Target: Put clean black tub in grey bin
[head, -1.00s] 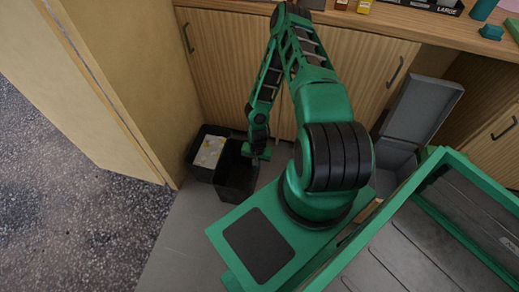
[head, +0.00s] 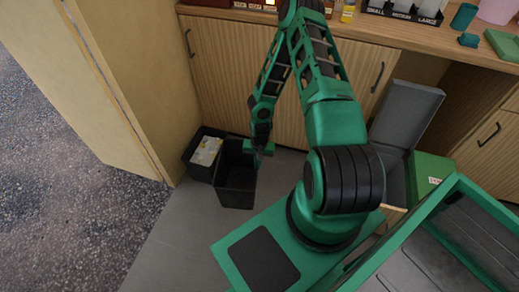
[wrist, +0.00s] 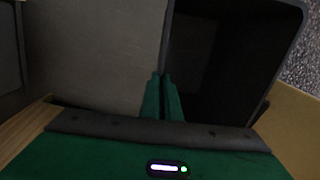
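An empty black tub (head: 236,187) stands in front of the cabinet, beside a second black tub (head: 196,172) that holds something pale with yellow. My gripper (head: 262,148) is at the first tub's right rim. In the wrist view, the black tub (wrist: 283,75) fills the upper right, and my gripper (wrist: 163,78) has its green fingers close together along the tub's wall, seemingly pinching it; the contact is dark. The grey bin (head: 408,115) is at the right by the cabinet with its lid raised; its inside is partly hidden by my arm.
A green box (head: 430,175) stands right of the grey bin. Wooden cabinets and a counter (head: 400,38) with cups and small goods run along the back. A cream wall panel (head: 115,80) is at the left. Grey floor (head: 175,235) is open in front of the tubs.

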